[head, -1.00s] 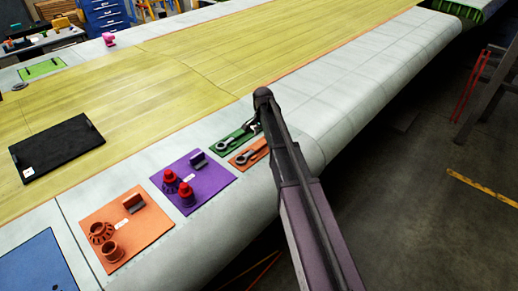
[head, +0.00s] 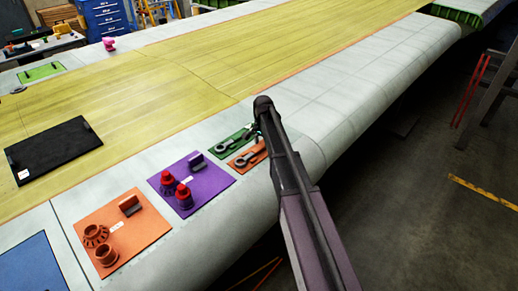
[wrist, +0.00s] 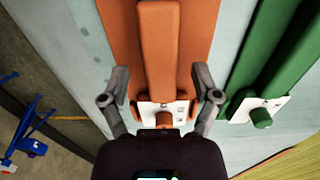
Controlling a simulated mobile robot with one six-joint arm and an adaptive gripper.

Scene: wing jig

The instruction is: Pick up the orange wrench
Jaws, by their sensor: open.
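The orange wrench (wrist: 158,45) shows in the wrist view as a long orange bar, running up the picture to the top edge. It lies on an orange mat (wrist: 205,25). My gripper (wrist: 161,78) is open, with one finger on each side of the bar and a visible gap to it. I cannot tell how high the fingers are above the mat. In the head view, a wrench lies on the small orange mat (head: 233,166), partly hidden by my arm.
A green mat with a green tool (wrist: 275,60) lies close on the right in the wrist view. In the head view, a purple mat (head: 212,186) with red-topped parts and a larger orange mat (head: 140,240) lie nearer. A black tray (head: 55,150) lies left. The wing edge drops off right.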

